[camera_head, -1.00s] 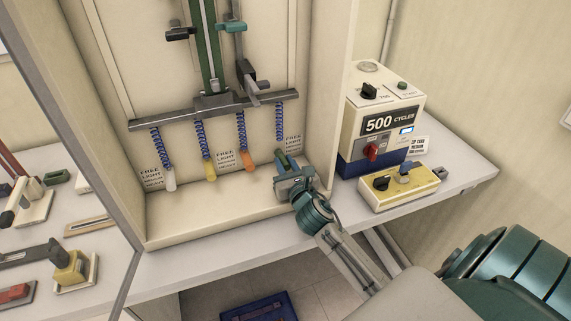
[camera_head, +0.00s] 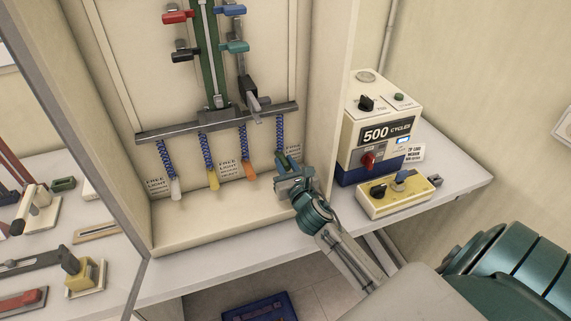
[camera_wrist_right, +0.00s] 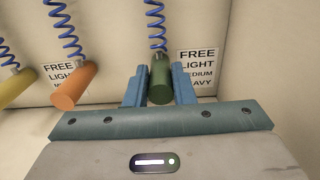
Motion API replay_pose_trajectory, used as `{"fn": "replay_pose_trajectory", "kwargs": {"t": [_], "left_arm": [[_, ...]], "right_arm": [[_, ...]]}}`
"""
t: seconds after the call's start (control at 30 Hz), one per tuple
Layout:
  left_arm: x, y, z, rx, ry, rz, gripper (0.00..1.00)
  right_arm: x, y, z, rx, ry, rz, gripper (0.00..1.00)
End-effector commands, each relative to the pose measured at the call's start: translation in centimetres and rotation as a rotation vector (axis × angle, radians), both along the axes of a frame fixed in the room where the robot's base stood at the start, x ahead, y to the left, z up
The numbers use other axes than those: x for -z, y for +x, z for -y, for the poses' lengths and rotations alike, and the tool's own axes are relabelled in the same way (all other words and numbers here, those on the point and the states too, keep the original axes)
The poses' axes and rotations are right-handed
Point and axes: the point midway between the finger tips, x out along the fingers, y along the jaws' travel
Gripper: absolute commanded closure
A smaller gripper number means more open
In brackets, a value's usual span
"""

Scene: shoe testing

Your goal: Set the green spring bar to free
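The green spring bar (camera_wrist_right: 160,82) hangs from a blue coil spring in the right wrist view, left of a label reading FREE, LIGHT, MEDIUM, HEAVY (camera_wrist_right: 198,67). My right gripper (camera_wrist_right: 160,92) has one blue finger on each side of the bar, apparently closed against it. In the head view the green bar (camera_head: 283,160) is mostly hidden by the right gripper (camera_head: 288,174), at the right end of the spring row. Which label line the bar is level with is hard to tell. My left gripper is not in view.
Orange (camera_head: 249,170), yellow (camera_head: 213,181) and white (camera_head: 175,187) spring bars hang to the left under a grey crossbar (camera_head: 215,124). The cabinet's side wall stands close right of my gripper. A 500 CYCLES counter box (camera_head: 385,112) and yellow switch box (camera_head: 392,203) stand further right.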

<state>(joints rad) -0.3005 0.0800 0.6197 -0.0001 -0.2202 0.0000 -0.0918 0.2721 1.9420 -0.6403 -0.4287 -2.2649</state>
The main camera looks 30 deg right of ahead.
Motion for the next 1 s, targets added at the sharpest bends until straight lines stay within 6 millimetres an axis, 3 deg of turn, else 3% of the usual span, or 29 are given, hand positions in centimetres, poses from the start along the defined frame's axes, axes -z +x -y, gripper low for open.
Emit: {"fn": "replay_pose_trajectory", "kwargs": {"t": [0.03, 0.1, 0.47, 1.0], "left_arm": [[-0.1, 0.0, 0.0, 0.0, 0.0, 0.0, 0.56], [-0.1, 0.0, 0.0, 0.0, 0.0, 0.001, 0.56], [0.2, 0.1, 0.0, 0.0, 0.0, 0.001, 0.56], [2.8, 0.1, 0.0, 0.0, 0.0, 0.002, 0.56]], "right_arm": [[-0.6, 0.1, 0.0, -0.003, -0.003, 0.011, 0.69], [-0.5, 0.1, 0.0, -0.002, -0.002, 0.01, 0.56], [-0.1, -0.5, -0.1, -0.002, -0.002, 0.004, 0.56], [-0.1, -9.4, -2.3, -0.002, -0.003, 0.005, 0.56]]}}
